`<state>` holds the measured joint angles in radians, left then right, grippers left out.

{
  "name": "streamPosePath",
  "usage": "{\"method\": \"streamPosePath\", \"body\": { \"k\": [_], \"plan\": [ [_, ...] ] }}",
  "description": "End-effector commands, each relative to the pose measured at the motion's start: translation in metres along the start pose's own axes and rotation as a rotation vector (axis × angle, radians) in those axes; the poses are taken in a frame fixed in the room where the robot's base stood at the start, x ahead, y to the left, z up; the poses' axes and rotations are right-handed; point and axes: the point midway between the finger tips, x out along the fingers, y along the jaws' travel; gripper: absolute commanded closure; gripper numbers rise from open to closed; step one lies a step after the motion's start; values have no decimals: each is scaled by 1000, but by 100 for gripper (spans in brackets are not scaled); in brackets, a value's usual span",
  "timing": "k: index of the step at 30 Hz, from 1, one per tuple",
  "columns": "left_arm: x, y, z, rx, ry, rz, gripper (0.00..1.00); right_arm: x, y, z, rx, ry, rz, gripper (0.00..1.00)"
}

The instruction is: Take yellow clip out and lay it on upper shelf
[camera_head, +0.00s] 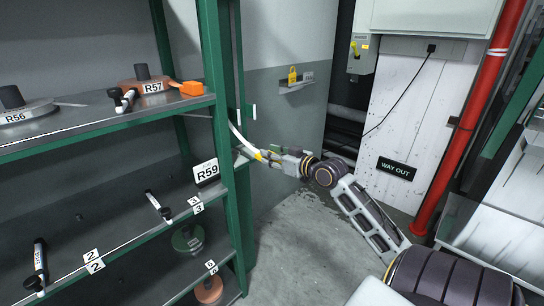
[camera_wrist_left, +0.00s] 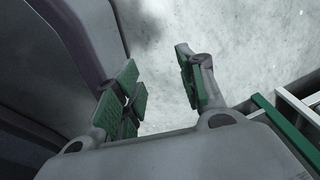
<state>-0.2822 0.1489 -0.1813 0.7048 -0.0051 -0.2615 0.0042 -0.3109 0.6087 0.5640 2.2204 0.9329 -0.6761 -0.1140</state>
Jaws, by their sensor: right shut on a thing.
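My right gripper (camera_head: 264,156) reaches in from the right to the right-hand end of the green-framed rack. It is shut on a small yellow piece, the yellow clip (camera_head: 258,155), which is mostly hidden by the fingers. A pale curved strip (camera_head: 238,134) runs from the rack's end post down to the clip. The upper shelf (camera_head: 95,126) is to the left of and above this gripper. My left gripper (camera_wrist_left: 160,85) shows only in the left wrist view, its fingers apart with nothing between them, above a grey floor.
The R59 sign (camera_head: 206,171) stands on the lower shelf. A yellow padlock (camera_head: 292,75) is on the wall. Green uprights (camera_head: 216,60) edge the rack.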

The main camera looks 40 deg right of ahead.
Motion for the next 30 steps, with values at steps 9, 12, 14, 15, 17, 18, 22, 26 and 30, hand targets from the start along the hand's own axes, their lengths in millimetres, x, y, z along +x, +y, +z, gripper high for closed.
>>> {"method": "streamPosePath", "body": {
  "k": [9, 12, 14, 15, 17, 18, 22, 26, 30],
  "plan": [
    [0, 2, 5, 0, -6, 2, 60, 1, 1, 0, 1, 1, 1, 93],
    [-1, 3, 9, 0, -10, 3, 60, 5, 2, 0, 4, 2, 2, 93],
    [-2, 4, 11, 0, -13, 5, 60, 8, 4, 1, 7, 3, 3, 93],
    [-2, 5, 13, -1, -15, 6, 60, 11, 5, 0, 9, 4, 4, 93],
    [-3, 6, 15, -1, -17, 7, 60, 15, 7, 1, 12, 5, 7, 93],
    [-3, 7, 16, -1, -18, 8, 60, 19, 8, 1, 15, 7, 8, 93],
    [-5, 8, 16, -1, -18, 9, 60, 34, 13, 2, 23, 11, 12, 93],
    [-7, 7, 15, -1, -16, 8, 60, 51, 16, 4, 33, 14, 14, 93],
    [-8, 6, 13, -1, -12, 7, 60, 70, 19, 5, 38, 14, 17, 93]
  ]
}}
